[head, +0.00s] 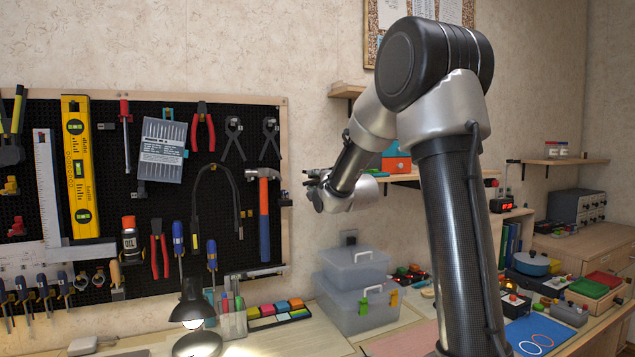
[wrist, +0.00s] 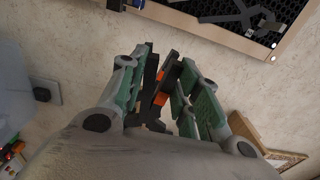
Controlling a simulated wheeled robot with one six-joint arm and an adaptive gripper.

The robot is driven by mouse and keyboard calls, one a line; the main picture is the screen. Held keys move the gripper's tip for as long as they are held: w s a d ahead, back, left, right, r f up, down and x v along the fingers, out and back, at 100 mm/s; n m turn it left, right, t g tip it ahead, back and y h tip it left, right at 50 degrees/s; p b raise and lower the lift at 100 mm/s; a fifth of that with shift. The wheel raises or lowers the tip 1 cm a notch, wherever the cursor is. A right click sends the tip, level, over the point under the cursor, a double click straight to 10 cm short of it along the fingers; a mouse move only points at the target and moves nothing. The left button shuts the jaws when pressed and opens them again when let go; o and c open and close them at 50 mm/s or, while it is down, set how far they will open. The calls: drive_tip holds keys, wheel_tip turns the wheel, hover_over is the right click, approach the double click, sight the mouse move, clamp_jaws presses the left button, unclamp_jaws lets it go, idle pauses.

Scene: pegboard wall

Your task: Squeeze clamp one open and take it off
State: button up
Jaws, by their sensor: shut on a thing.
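My gripper (head: 318,188) is out in front of the wall, to the right of the pegboard's right edge. In the wrist view my gripper (wrist: 165,62) is shut on a black clamp with orange parts (wrist: 161,90), which lies between the two green-sided fingers. In that view wall shows between the clamp and the pegboard frame (wrist: 185,20), so they look apart. In the head view the clamp is only a small dark shape at the fingertips. Another dark clamp-like piece (head: 285,198) sits on the pegboard's right edge. I cannot tell which clamp is number one.
The pegboard (head: 97,130) carries a hammer (head: 264,215), pliers and other tools at left. A shelf (head: 400,177) with boxes is behind my arm. Lidded plastic bins (head: 355,300) and a desk lamp (head: 194,310) stand on the bench below.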

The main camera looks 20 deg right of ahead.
drive_tip(key=a, duration=0.6)
drive_tip(key=shift+a, duration=0.4)
idle(0.3)
drive_tip(key=o, duration=0.4)
clamp_jaws()
idle(0.8)
